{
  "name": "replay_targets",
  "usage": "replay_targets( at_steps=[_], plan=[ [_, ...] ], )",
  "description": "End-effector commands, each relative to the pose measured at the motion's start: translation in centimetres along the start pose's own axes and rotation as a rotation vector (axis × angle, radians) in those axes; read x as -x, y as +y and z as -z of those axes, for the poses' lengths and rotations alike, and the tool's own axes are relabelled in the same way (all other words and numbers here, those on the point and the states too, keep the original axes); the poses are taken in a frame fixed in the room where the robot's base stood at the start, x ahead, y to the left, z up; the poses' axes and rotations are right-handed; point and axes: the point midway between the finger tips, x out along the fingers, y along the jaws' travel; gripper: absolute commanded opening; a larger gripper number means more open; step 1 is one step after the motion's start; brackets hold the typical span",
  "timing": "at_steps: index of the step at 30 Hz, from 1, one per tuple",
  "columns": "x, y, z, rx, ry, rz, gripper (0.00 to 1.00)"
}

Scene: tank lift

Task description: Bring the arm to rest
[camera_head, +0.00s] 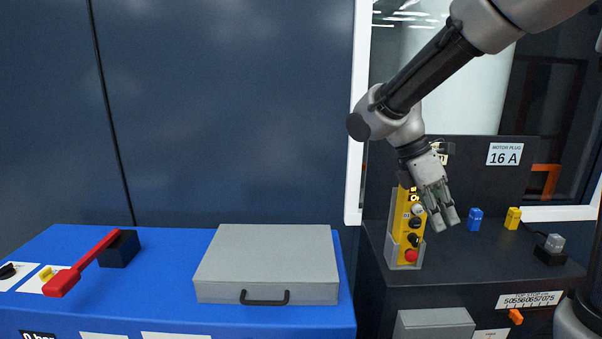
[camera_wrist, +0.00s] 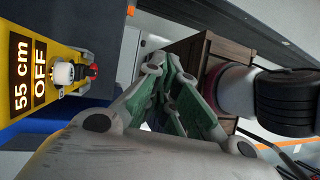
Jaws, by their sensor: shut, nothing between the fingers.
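My arm reaches down from the top right in the head view, and my gripper (camera_head: 441,219) hangs from it, fingers pointing down. The gripper is shut and empty. It is just right of the upper part of a yellow control pendant (camera_head: 406,228) that stands in a grey holder on the dark cabinet. Whether it touches the pendant I cannot tell. In the wrist view the fingers (camera_wrist: 172,105) show close together, and the pendant's yellow face (camera_wrist: 48,75), with a "55 cm OFF" label, is at the left.
On the dark cabinet (camera_head: 470,275) are a blue plug (camera_head: 475,219), a yellow plug (camera_head: 513,218) and a grey plug (camera_head: 554,243). The blue bench (camera_head: 180,295) at the left holds a grey case (camera_head: 268,260) and a red lever (camera_head: 80,266). The dark wall stands behind.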

Motion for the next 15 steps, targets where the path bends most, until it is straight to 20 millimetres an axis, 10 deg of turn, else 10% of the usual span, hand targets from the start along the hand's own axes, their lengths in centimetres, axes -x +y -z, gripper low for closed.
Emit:
replay_targets(
  at_steps=[6, 15],
  plan=[
    [-1.0, -5.9, -5.6, -0.683, 0.355, -0.084, 0.00],
    [-2.3, -11.3, -8.3, -1.402, 0.760, -0.099, 0.00]
  ],
)
